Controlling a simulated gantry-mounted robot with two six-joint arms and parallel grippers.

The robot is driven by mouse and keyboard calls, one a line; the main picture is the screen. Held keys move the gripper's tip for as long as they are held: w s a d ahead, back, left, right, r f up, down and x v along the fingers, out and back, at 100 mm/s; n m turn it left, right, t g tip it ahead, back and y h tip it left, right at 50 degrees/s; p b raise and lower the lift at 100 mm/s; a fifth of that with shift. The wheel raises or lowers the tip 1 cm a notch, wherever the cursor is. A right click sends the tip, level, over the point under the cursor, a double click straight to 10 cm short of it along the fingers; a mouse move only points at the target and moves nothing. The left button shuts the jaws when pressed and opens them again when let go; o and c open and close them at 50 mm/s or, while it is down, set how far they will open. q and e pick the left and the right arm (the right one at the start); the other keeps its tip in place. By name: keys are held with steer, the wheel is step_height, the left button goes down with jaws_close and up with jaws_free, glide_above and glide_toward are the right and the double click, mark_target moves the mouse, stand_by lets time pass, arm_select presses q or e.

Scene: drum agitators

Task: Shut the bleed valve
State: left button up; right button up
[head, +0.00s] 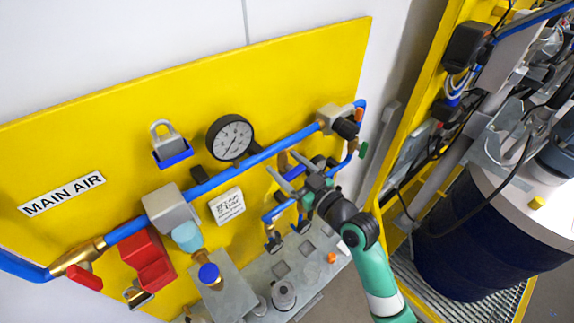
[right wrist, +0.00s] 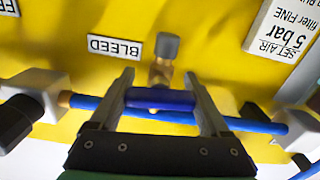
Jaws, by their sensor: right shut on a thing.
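The bleed valve shows in the right wrist view as a brass body (right wrist: 160,73) with a grey end and a blue lever (right wrist: 160,99), above a thin blue pipe line. The BLEED label (right wrist: 115,47) is left of it on the yellow panel. My right gripper (right wrist: 162,92) is shut on the blue lever, one finger at each end. The lever lies crosswise between the fingers, roughly along the pipe. In the head view my right gripper (head: 285,178) reaches the lower right of the panel and hides most of the valve. My left gripper is not in view.
The yellow panel (head: 90,140) carries a gauge (head: 230,137), a padlock (head: 166,138), a red block (head: 147,260) and the main blue pipe (head: 255,160). A grey shelf (head: 255,270) juts out below. A dark drum (head: 450,240) stands in a yellow frame at right.

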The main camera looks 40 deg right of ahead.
steer(key=shift+c, duration=0.7)
steer(key=shift+m, duration=0.7)
steer(key=o, duration=1.2)
steer(key=shift+s, duration=0.15)
steer(key=s, duration=0.3)
steer(key=s+b, duration=0.1)
steer(key=s, duration=0.7)
steer(key=shift+s+a, duration=0.15)
steer(key=shift+a, duration=0.25)
